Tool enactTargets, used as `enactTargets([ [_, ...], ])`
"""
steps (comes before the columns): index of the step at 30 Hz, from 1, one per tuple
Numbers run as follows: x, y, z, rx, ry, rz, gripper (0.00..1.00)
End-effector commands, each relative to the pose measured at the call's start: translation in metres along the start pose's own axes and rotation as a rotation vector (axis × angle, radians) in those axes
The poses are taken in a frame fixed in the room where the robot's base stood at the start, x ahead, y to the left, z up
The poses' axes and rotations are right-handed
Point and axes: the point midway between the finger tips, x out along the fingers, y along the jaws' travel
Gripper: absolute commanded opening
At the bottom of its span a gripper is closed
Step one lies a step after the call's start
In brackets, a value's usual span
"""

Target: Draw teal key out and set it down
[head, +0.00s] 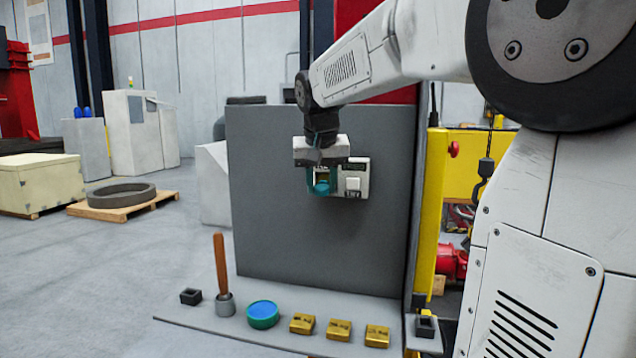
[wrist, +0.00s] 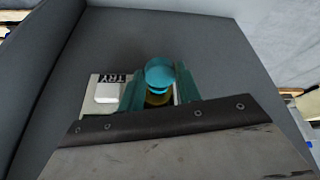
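The teal key (wrist: 160,74) has a round head and sits at a brass-yellow lock part (wrist: 158,99) on a white unit on the upright grey panel. It also shows in the head view (head: 321,188). My gripper (wrist: 160,88) is at the key, with one teal finger on each side of its head. The fingers lie very close to the head. I cannot tell whether they touch it. My gripper (head: 321,181) hides the upper left part of the white unit in the head view.
A white square button (wrist: 107,93) marked TRY is beside the key. Below the grey panel (head: 300,240), a ledge (head: 200,325) holds a black block (head: 191,296), a wooden-handled tool (head: 220,265), a blue-topped green round dish (head: 263,315) and several brass blocks (head: 339,329). A yellow post (head: 430,210) stands right.

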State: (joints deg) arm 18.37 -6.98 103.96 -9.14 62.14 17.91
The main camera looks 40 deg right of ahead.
Motion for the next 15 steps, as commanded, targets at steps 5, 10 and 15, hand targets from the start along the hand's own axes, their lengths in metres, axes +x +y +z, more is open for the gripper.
enactTargets([
  [5, -0.0003, -0.0003, -0.0001, 0.000, 0.001, 0.000, 0.07],
  [10, -0.0008, -0.0008, 0.0005, -0.001, 0.001, -0.001, 0.06],
  [15, -0.0026, -0.0021, 0.0037, -0.001, 0.002, -0.001, 0.06],
])
